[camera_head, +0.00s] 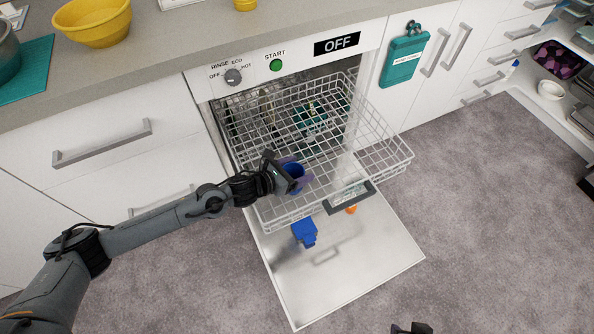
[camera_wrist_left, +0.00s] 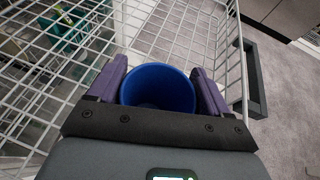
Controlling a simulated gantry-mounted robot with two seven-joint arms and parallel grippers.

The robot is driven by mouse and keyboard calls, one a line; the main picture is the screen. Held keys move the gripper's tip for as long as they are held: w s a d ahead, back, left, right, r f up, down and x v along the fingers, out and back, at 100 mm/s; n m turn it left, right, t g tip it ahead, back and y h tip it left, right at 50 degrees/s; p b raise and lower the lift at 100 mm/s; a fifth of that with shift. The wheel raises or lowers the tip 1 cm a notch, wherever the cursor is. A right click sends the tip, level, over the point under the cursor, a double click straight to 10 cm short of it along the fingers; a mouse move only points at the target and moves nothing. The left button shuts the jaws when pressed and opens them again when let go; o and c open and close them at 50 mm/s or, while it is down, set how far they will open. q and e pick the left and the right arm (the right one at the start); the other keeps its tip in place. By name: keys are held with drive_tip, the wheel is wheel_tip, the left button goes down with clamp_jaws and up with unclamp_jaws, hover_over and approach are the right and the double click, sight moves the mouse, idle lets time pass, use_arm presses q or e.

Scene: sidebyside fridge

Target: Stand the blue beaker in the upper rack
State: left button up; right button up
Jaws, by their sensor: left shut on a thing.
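The blue beaker (camera_head: 296,170) is held by my left gripper (camera_head: 294,176) over the front left part of the upper rack (camera_head: 385,161), a white wire basket pulled out of the dishwasher. In the left wrist view the beaker (camera_wrist_left: 157,86) shows its round open mouth between the two purple fingers of my left gripper (camera_wrist_left: 160,80). The fingers are shut on its sides. Its base is hidden, so I cannot tell whether it touches the wires. A small dark part at the bottom edge of the head view may be my right gripper (camera_head: 411,328); its jaws cannot be made out.
The dishwasher door (camera_head: 350,270) lies open below the rack, with a blue object (camera_head: 304,232) and a small orange object (camera_head: 351,209) there. Teal items (camera_head: 310,122) are further back. The rack's right part looks clear. A yellow bowl (camera_head: 95,24) stands on the counter.

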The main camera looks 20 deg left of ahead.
use_arm(q)
drive_tip(key=shift+r, duration=0.1)
drive_tip(key=shift+w+a+f, duration=0.1)
drive_tip(key=shift+f, duration=0.1)
drive_tip(key=o, duration=1.3)
drive_tip(key=shift+r, duration=0.2)
drive_tip(key=shift+s+a+r, duration=0.1)
drive_tip(key=shift+s+r, duration=0.05)
drive_tip(key=shift+s, duration=0.05)
drive_tip(key=shift+p+v, duration=1.95)
drive_tip(key=shift+v, duration=3.85)
